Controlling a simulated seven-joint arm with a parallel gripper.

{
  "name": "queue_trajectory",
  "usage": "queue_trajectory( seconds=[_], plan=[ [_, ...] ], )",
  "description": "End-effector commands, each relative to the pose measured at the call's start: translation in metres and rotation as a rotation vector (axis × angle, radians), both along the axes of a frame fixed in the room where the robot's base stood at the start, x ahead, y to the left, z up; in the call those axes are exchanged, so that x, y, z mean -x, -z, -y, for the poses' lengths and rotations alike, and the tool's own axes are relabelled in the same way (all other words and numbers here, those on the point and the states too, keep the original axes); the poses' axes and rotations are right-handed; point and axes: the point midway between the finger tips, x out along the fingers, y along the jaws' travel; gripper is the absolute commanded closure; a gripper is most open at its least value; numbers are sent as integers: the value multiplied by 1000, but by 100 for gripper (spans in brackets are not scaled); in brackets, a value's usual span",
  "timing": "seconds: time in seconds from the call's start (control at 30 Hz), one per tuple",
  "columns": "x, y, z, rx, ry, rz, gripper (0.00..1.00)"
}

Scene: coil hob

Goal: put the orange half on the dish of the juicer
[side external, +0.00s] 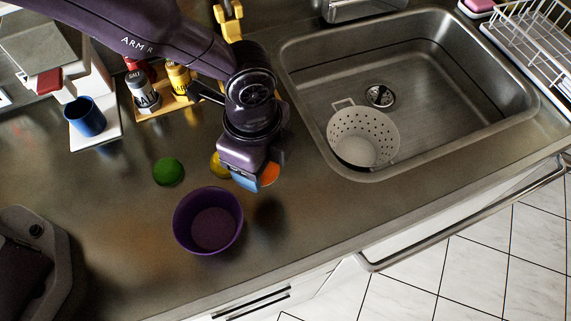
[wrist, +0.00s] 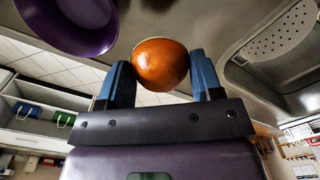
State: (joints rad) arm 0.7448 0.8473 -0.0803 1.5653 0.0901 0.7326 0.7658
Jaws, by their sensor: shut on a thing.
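The orange half (side external: 269,174) is held between the blue fingers of my gripper (side external: 259,175), above the counter. In the wrist view the orange half (wrist: 160,66) sits between the two fingertips (wrist: 162,75), its rounded peel toward the camera and its cut face mostly hidden. I cannot identify the juicer or its dish with certainty. A white machine (side external: 92,82) with a red handle and a blue cup (side external: 86,117) on its base stands at the far left.
A purple bowl (side external: 208,221) stands just left of and in front of my gripper. A green ball (side external: 168,172) and a partly hidden yellow thing (side external: 218,165) lie behind it. The sink (side external: 450,70) with a white strainer (side external: 364,137) is on the right. Jars (side external: 142,91) stand behind.

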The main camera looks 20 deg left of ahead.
Motion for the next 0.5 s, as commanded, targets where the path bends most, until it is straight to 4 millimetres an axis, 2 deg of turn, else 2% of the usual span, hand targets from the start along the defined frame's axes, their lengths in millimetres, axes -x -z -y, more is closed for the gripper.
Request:
queue_trajectory(
  seconds=[0.1, 0.3, 0.5],
  plan=[
    [19, -13, -20, 0, 0, 1, 64],
    [44, -29, -46, 1, 0, 1, 64],
    [56, -37, -63, 1, -9, 1, 64]
  ],
)
